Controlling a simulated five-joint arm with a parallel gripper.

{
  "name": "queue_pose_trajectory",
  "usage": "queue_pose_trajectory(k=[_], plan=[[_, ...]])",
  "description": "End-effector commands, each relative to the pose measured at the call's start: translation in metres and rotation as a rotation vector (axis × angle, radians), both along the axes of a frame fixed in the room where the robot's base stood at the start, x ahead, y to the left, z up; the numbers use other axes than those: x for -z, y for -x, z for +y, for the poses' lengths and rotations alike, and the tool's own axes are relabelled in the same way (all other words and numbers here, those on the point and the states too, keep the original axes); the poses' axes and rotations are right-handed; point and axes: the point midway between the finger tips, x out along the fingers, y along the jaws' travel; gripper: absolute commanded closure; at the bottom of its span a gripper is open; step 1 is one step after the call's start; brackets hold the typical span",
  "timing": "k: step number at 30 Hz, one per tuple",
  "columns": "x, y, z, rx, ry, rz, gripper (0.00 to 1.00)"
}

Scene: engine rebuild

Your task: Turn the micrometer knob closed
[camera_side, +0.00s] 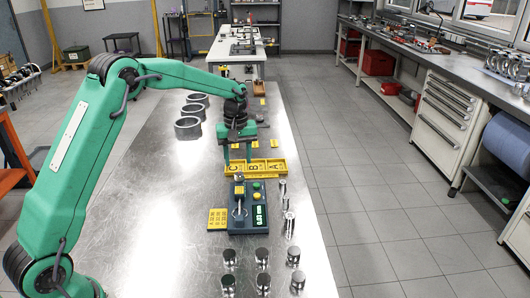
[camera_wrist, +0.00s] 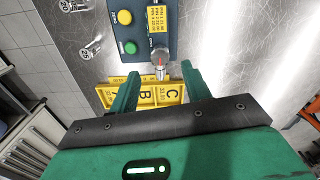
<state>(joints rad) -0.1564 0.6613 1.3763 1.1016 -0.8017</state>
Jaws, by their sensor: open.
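The micrometer station is a dark blue box (camera_side: 258,225) on the metal bench, with a lit green display, a yellow button and a green button. In the wrist view, the silver micrometer knob (camera_wrist: 160,58) sticks out of the edge of the box (camera_wrist: 150,20) facing my gripper. My gripper (camera_side: 238,158) is open and empty, above the yellow tray beyond the station. In the wrist view its two green fingers (camera_wrist: 158,74) stand either side of the line to the knob, with a gap on both sides. I cannot tell how high the fingers are over the knob.
The yellow tray marked A, B, C (camera_side: 270,173) lies under my fingers. Silver cylinders (camera_side: 263,255) and slim parts (camera_side: 289,222) stand near and right of the station. A yellow keypad-like plate (camera_side: 217,219) lies left. Grey rings (camera_side: 188,128) stand farther back.

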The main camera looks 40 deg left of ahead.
Motion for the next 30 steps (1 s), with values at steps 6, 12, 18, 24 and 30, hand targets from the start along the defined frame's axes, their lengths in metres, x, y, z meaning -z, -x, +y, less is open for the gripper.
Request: queue_pose_trajectory(k=[6,12,18,24,30], plan=[[-0.023,0.0,0.0,0.0,0.0,-0.001,0.52],[-0.028,0.0,0.0,0.0,0.0,0.001,0.52],[-0.028,0.0,0.0,0.0,0.0,0.0,0.52],[-0.033,0.002,-0.001,0.009,-0.001,-0.006,0.52],[-0.053,0.015,-0.008,0.058,-0.006,-0.032,0.52]])
